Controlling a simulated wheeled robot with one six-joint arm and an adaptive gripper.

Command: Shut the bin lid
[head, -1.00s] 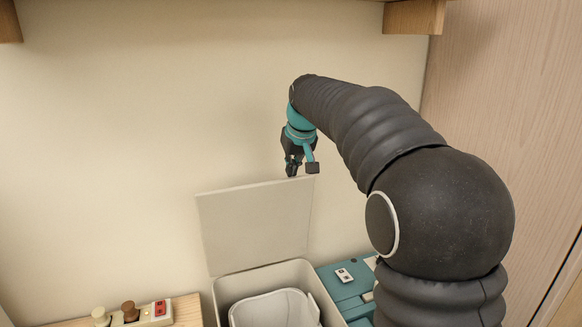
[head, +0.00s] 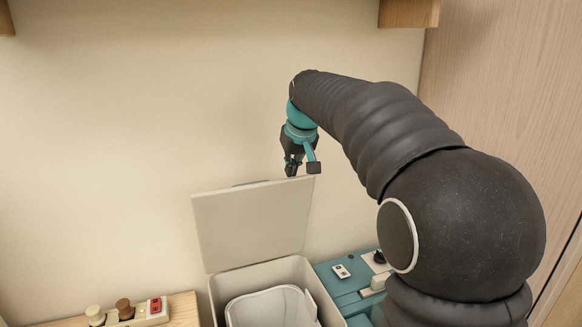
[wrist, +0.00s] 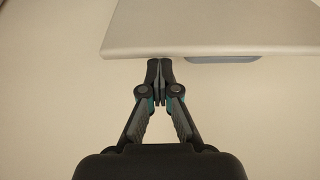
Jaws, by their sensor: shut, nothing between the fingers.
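The bin (head: 262,272) stands against the wall at the bottom middle of the head view, with a pale inner bucket (head: 268,306) inside. Its flat beige lid (head: 252,222) stands raised, close to upright, at the back of the bin. My gripper (head: 291,172) is at the lid's top edge, near its right corner. In the wrist view my gripper (wrist: 160,64) has its fingertips together and empty, right at the edge of the lid (wrist: 215,27). I cannot tell whether they touch it. A dark blue-grey strip (wrist: 222,60) shows beyond the lid edge.
A teal box (head: 348,283) with small items on it stands right of the bin. A wooden surface (head: 183,307) at the lower left bears a cream panel with knobs and a red switch (head: 155,305). A wooden bracket (head: 408,12) juts out above.

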